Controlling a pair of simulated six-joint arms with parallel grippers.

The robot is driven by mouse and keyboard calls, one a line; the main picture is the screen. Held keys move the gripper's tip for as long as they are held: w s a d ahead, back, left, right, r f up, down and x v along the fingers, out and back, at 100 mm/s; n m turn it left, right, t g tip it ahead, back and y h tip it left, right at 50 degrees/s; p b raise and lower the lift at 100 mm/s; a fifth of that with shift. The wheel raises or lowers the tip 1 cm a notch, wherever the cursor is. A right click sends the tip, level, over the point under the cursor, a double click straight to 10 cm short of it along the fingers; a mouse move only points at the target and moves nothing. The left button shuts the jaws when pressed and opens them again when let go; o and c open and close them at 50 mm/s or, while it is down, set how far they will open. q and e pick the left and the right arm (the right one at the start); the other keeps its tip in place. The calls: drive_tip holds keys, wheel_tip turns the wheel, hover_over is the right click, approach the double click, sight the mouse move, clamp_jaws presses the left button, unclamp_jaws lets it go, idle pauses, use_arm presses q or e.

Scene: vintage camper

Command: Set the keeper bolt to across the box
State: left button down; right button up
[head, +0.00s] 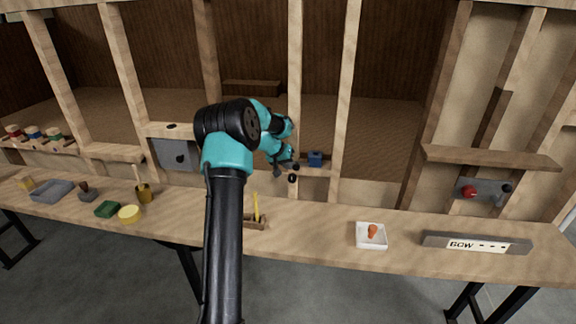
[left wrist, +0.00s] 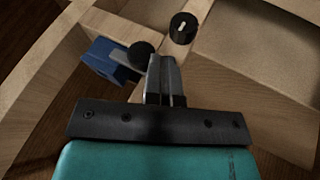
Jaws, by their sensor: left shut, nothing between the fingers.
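A small blue box (head: 315,158) is mounted on the wooden rail between two studs, just right of my left gripper (head: 291,168) in the head view. In the left wrist view the blue box (left wrist: 98,60) shows a grey bar (left wrist: 122,64) with a black ball knob (left wrist: 141,53), which looks like the keeper bolt. My left gripper (left wrist: 165,72) is shut and empty, its fingertips close beside the ball knob. I cannot tell whether they touch it. The fingers hide part of the rail. My right gripper is not in view.
A black dial with a white mark (left wrist: 183,27) sits close by on the wood. A grey panel (head: 480,190) with a red knob is at the right.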

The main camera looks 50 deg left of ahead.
use_arm(q)
drive_tip(key=s+a+r, duration=0.4)
drive_tip(key=s+r, duration=0.4)
drive_tip(key=r, duration=0.1)
drive_tip(key=shift+r, duration=0.1)
idle(0.4)
